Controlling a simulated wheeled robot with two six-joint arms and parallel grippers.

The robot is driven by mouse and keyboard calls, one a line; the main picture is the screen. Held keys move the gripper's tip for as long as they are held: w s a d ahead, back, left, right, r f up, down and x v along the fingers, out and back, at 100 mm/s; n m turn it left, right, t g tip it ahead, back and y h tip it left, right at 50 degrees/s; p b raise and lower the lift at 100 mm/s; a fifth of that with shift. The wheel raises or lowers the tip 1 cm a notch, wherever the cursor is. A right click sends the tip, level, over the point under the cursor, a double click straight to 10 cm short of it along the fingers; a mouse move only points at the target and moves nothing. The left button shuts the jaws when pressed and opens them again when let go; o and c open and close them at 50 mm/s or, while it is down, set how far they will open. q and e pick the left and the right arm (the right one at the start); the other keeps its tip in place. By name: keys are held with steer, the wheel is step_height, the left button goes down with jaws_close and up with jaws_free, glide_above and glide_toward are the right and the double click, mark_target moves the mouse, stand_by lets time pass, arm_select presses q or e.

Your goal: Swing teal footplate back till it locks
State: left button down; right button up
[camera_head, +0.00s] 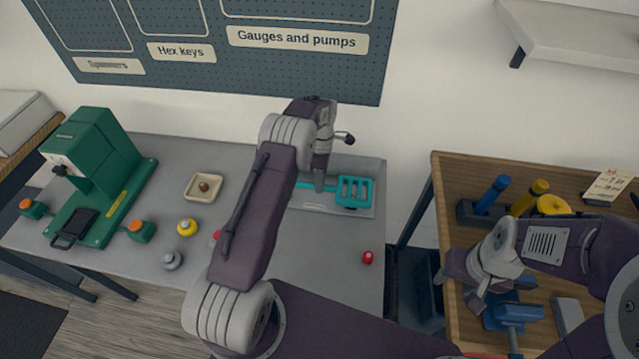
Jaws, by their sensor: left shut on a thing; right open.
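The teal footplate (354,191) lies on a pale base plate (340,208) at the right of the grey bench. It has an open grid at its right end and a thin teal bar running left. My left gripper (320,186) points down over the teal bar and is shut on it, beside the grid's left edge. My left arm hides the bar's far left part and any latch there. My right gripper (478,292) is open and empty above the wooden table, well right of the footplate.
A green press (100,160), a cream dish (204,187), a yellow knob (187,227) and a red knob (367,257) stand on the grey bench (330,245). The wooden table (460,185) holds a blue vise (515,313) close to my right gripper. A pegboard (190,75) rises behind the bench.

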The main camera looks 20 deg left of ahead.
arm_select(q)
steer(key=shift+w+r, duration=0.1)
steer(key=shift+w, duration=0.05)
stand_by(0.3)
steer(key=c, duration=1.3)
jaws_free()
steer(key=shift+a, duration=0.1)
steer(key=shift+o, duration=0.2)
step_height(320, 180, up, 9)
steer(key=w, duration=0.1)
steer(key=shift+w+a+b, duration=0.2)
steer(key=shift+w+b, duration=0.1)
steer(key=shift+w, duration=0.05)
